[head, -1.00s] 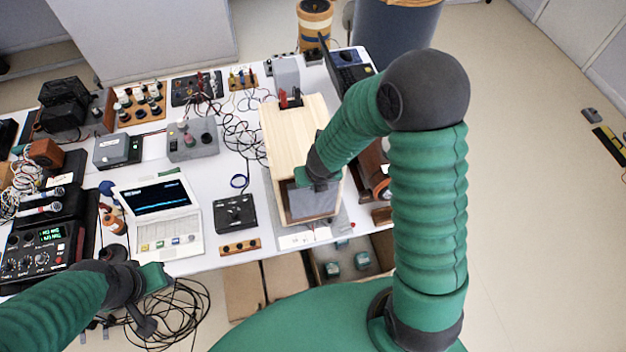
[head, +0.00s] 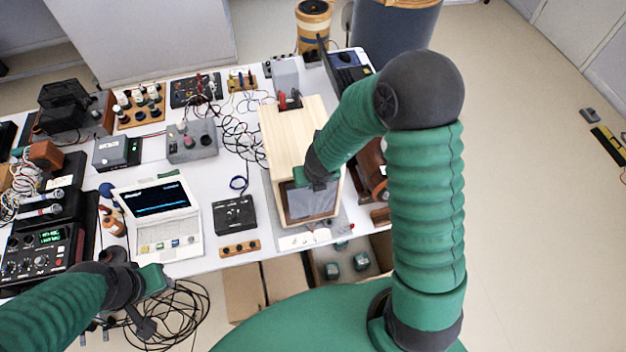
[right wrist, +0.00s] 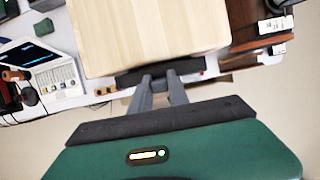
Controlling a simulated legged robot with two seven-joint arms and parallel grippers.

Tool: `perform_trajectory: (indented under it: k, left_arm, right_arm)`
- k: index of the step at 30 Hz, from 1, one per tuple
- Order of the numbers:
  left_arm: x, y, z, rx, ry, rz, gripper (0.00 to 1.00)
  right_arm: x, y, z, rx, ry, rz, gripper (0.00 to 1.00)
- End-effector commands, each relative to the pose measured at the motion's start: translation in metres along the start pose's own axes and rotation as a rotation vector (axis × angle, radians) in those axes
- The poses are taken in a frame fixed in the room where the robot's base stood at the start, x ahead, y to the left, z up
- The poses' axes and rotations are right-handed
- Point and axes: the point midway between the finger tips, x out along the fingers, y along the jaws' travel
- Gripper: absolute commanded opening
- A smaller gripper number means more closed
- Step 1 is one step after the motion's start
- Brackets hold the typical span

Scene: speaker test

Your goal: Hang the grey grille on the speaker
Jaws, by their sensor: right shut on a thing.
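The speaker is a pale wooden box (head: 290,130) standing on a grey mat on the table; its top fills the upper middle of the right wrist view (right wrist: 150,35). The grey grille (head: 312,203) is upright at the speaker's near face, and its dark top edge shows in the right wrist view (right wrist: 172,73). I cannot tell whether it touches the face. My right gripper (head: 312,184) is shut on the grille's top edge; its fingers meet it in the right wrist view (right wrist: 166,80). My left gripper (head: 158,290) is away at the lower left, its fingers unclear.
A laptop (head: 158,212) and a black control box (head: 234,215) stand left of the speaker. Several instruments and tangled wires (head: 232,135) cover the table's back and left. Boxes (head: 345,262) lie below the table's front edge.

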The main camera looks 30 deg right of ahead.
Motion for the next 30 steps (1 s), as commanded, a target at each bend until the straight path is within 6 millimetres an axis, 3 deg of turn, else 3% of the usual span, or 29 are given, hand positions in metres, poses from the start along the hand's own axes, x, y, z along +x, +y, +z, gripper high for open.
perform_trajectory:
  k: [30]
  left_arm:
    - [-0.003,0.0,-0.0007,0.0,0.0,0.0,0.34]
  right_arm:
    - [0.0016,0.0001,0.0052,0.0,-0.001,0.0,0.0]
